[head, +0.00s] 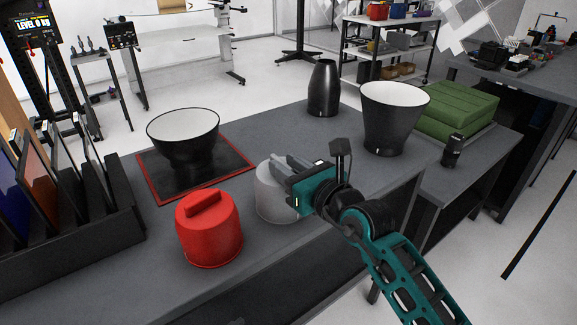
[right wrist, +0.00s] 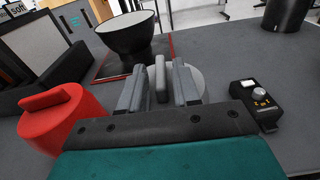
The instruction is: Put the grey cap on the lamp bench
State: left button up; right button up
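The grey cap (head: 272,199) is a pale round block standing on the dark grey table, partly hidden behind my right gripper. In the right wrist view its raised grip bar (right wrist: 161,80) stands between the fingers, with its round top (right wrist: 195,82) partly showing behind them. My right gripper (head: 285,165) is over the cap, its fingers on either side of the bar. Narrow gaps seem to show beside the bar, so the fingers look open around it. My left gripper is not in view. I cannot tell which surface is the lamp bench.
A red cap (head: 210,230) stands close left of the grey one. Behind are a black bowl-like shade (head: 184,145) on a red-edged mat (head: 160,190), a dark vase shape (head: 323,90) and another shade (head: 392,120). A green case (head: 458,110) lies right. A small knobbed device (right wrist: 258,98) sits near the gripper.

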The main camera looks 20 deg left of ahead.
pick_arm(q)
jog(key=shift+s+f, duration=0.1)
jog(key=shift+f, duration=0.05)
pick_arm(e)
jog(key=shift+o, duration=0.7)
jog(key=shift+r, duration=0.1)
pick_arm(q)
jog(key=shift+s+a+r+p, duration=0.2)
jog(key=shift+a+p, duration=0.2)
jog(key=shift+p, duration=0.15)
pick_arm(e)
jog(key=v, duration=1.2)
